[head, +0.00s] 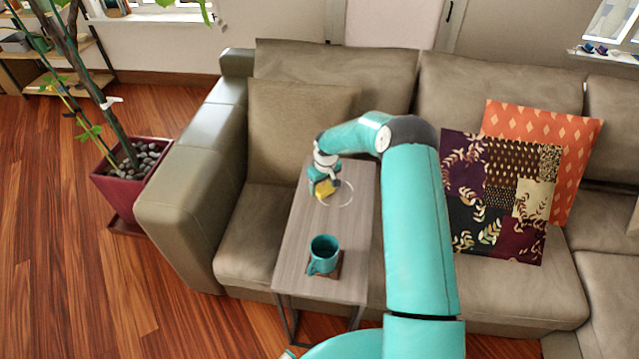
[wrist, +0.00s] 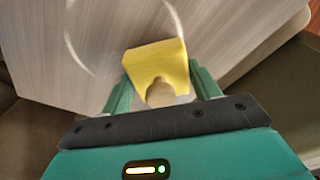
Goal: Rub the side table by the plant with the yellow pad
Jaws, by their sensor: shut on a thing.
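The yellow pad (wrist: 157,62) is between the two fingers of my gripper (wrist: 160,92) in the wrist view, with a round tan knob on its near side. In the head view my gripper (head: 322,186) is over the far part of the side table (head: 310,240), and the yellow pad (head: 325,190) shows beneath it. The pad is at or close to the tabletop; I cannot tell if it touches. A pale ring mark (head: 345,202) lies on the wood beside the pad, and part of it shows in the wrist view (wrist: 72,45).
A teal mug (head: 323,254) stands on a brown coaster (head: 339,268) on the near part of the table. The grey-brown sofa (head: 190,180) surrounds the table's far side. Patterned cushions (head: 500,190) lie at right. A potted plant (head: 125,180) stands left of the sofa arm.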

